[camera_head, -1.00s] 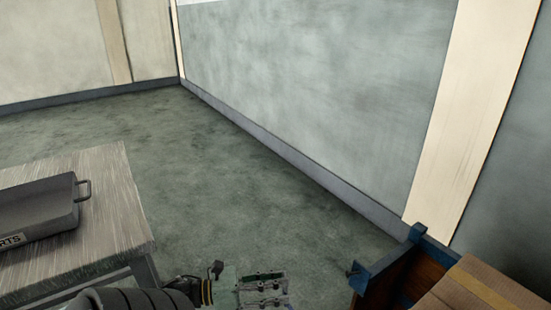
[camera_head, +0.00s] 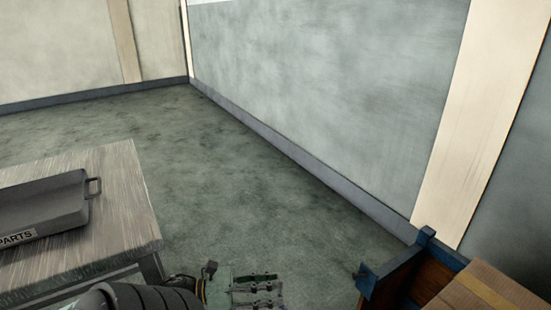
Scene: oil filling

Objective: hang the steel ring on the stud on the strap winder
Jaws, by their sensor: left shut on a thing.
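My left gripper (camera_head: 278,290) is at the bottom middle, with its fingers pointing right over the floor. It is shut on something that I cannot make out. I cannot pick out the steel ring, the strap winder or its stud in this view. I cannot tell whether this part is the stud. My right gripper is not in view.
A grey table (camera_head: 125,190) at the left bears a dark tray (camera_head: 50,205) marked PARTS. The floor (camera_head: 240,190) between table and wall is clear.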

